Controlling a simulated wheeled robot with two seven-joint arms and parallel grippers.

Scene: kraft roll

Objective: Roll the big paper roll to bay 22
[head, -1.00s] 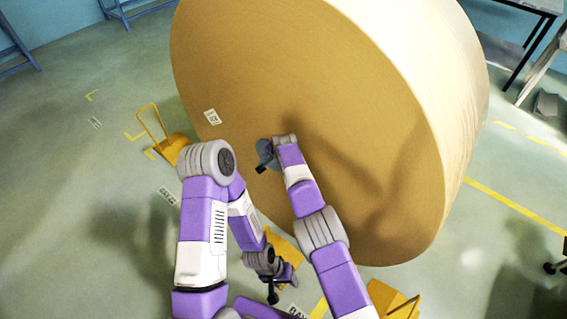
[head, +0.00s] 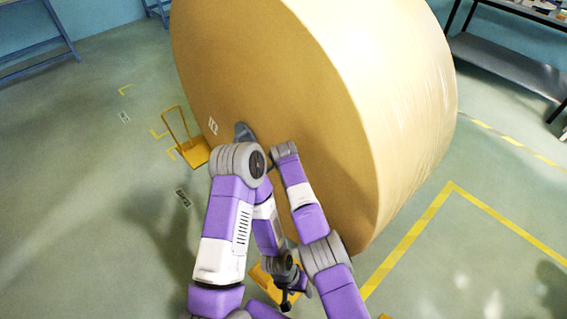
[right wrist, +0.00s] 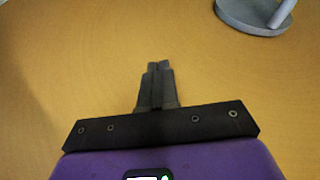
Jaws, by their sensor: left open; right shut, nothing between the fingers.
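The big paper roll (head: 350,130) stands upright on its curved side, its brown flat face towards me. A small white label (head: 212,125) is on that face. A grey fitting (head: 243,131) shows at the face, partly hidden by my left arm. It is a grey disc (right wrist: 258,12) in the right wrist view. My left gripper (head: 287,301) hangs low in front of the roll, open and empty. My right gripper (right wrist: 158,80) is shut and empty, pointing at the brown face. I cannot tell whether it touches.
A yellow chock with a handle (head: 190,145) is on the floor left of the roll. Another yellow piece (head: 265,283) lies below my arms. A yellow floor outline (head: 410,238) is at the right. A table (head: 500,55) stands back right. Floor at left is mostly clear.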

